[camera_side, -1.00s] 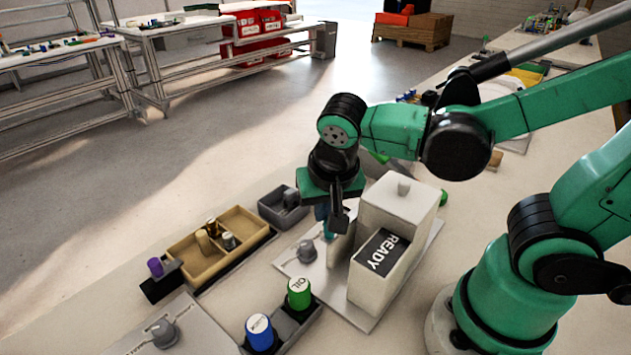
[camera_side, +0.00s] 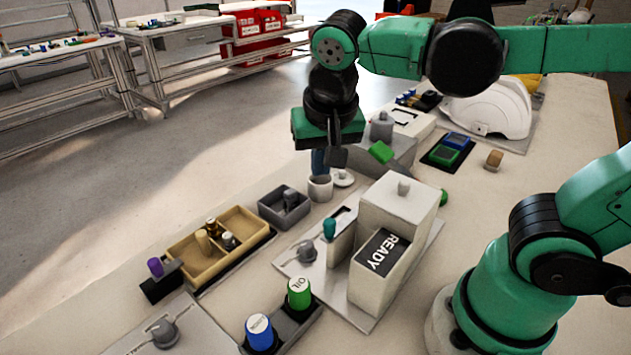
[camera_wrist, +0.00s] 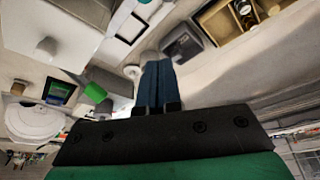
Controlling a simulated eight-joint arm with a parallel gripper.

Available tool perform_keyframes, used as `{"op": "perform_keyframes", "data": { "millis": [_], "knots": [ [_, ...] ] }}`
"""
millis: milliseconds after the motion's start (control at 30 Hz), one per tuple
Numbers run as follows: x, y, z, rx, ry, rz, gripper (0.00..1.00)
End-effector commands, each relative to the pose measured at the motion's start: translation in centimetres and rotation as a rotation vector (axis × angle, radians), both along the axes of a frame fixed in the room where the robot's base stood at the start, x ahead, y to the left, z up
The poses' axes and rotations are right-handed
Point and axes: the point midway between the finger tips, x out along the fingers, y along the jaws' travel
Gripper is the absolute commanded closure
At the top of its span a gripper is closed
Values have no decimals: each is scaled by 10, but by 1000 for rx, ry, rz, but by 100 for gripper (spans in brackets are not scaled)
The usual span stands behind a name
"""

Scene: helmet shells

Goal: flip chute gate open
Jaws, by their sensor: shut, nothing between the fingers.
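The white chute unit stands on a light base plate, with a tall box (camera_side: 398,205) and a lower bin in front bearing a dark READY panel (camera_side: 380,250). A teal-tipped lever (camera_side: 329,228) stands upright by the slotted white block left of the tall box. I cannot tell which part is the gate or whether it is open. My gripper (camera_side: 319,163) is raised above and behind the lever, clear of it. Its blue fingers are shut and empty, and they also show together in the wrist view (camera_wrist: 157,70).
A grey cup (camera_side: 320,188), a small grey tray (camera_side: 284,206) and a tan divided box (camera_side: 218,245) stand nearby. A grey block with a green piece (camera_side: 381,152) is behind the chute unit.

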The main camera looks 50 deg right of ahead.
Motion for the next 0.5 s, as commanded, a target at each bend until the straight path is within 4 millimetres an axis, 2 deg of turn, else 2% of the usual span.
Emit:
{"op": "perform_keyframes", "data": {
  "millis": [200, 500],
  "knots": [
    [-6, 5, 21, 0, 0, 1, 100],
    [-8, 5, 27, 0, 0, 0, 100]
  ]
}}
